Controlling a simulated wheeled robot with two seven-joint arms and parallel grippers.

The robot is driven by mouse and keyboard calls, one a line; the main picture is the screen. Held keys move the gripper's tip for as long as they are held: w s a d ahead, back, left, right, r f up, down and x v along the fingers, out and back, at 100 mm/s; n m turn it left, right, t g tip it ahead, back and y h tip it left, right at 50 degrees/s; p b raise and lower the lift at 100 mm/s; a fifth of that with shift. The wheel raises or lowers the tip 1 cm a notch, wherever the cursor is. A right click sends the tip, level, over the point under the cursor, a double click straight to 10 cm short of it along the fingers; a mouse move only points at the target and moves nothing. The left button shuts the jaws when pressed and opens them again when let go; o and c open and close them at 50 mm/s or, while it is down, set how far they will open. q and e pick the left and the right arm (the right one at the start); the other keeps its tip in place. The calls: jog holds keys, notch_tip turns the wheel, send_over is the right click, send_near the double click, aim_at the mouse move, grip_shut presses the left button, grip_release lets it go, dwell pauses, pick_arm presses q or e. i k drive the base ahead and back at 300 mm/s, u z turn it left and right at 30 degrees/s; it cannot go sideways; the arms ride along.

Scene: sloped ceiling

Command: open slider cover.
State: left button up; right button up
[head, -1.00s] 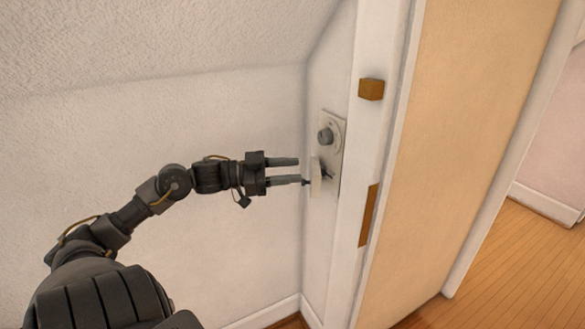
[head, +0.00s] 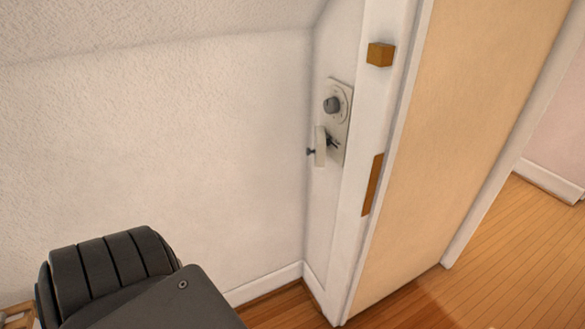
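The slider cover (head: 320,147) is a small pale plate with a small dark knob (head: 310,152) on its left side. It stands out from the lower part of a pale wall panel (head: 338,115), and dark parts show between cover and panel. A grey round dial (head: 332,104) sits on the panel above the cover. Nothing touches the cover. Neither gripper shows in the head view. Only a dark part of my own body is visible at the lower left.
The panel is on the narrow wall beside a white door frame with a brown block (head: 380,54) and a brown strip (head: 372,185). A tan door surface (head: 455,130) stands to the right. A sloped ceiling (head: 150,25) hangs above. The space before the panel is clear.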

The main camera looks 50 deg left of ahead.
aim_at(319, 151)
jog(key=z, duration=0.5)
jog(key=k, duration=1.15)
jog(key=u, duration=0.6)
jog(key=i, duration=1.3)
jog(key=z, duration=0.1)
